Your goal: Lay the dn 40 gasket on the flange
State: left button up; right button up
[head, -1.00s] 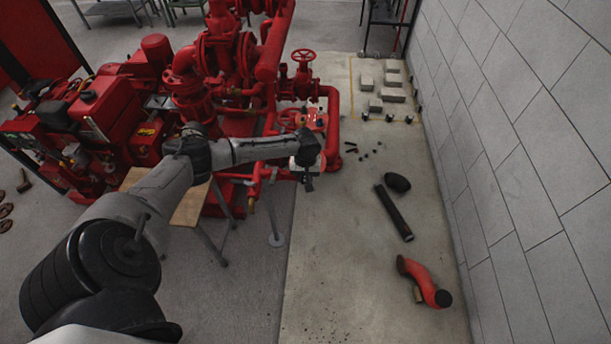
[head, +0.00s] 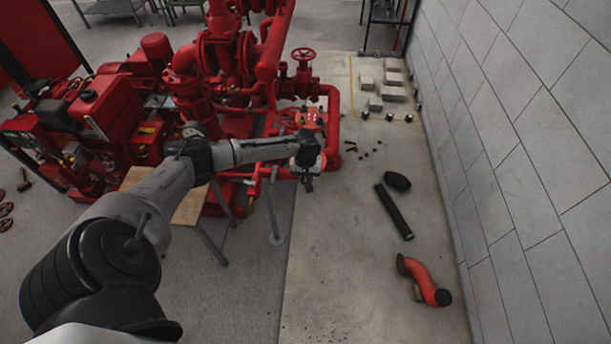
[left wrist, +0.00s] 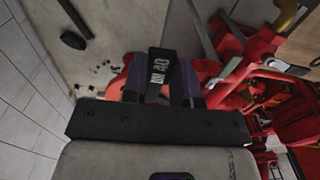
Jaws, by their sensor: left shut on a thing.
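My left gripper (head: 308,184) is beside the red pipework at the front right of the pumpset. In the left wrist view its two fingers (left wrist: 163,92) are shut on a black tab (left wrist: 158,68) marked "DN 40", which I take to be part of the DN 40 gasket. The gasket's ring cannot be made out. Red pipework (left wrist: 118,86) shows just beyond the fingers. I cannot tell which part of it is the flange, nor whether the gasket touches it. My right gripper is not in view.
The red pumpset (head: 105,105) fills the left and middle. A small wooden-topped table (head: 192,206) stands in front of it. On the floor lie a black pipe (head: 394,212), a red elbow pipe (head: 424,282) and grey blocks (head: 393,93). A grey wall (head: 530,150) bounds the right.

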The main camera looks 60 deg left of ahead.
pick_arm(q)
jog(key=shift+f, duration=0.2)
jog(key=o, duration=1)
notch_tip(320, 180, up, 14)
jog(key=p, duration=0.1)
jog(key=shift+f, duration=0.1)
dwell(0.7)
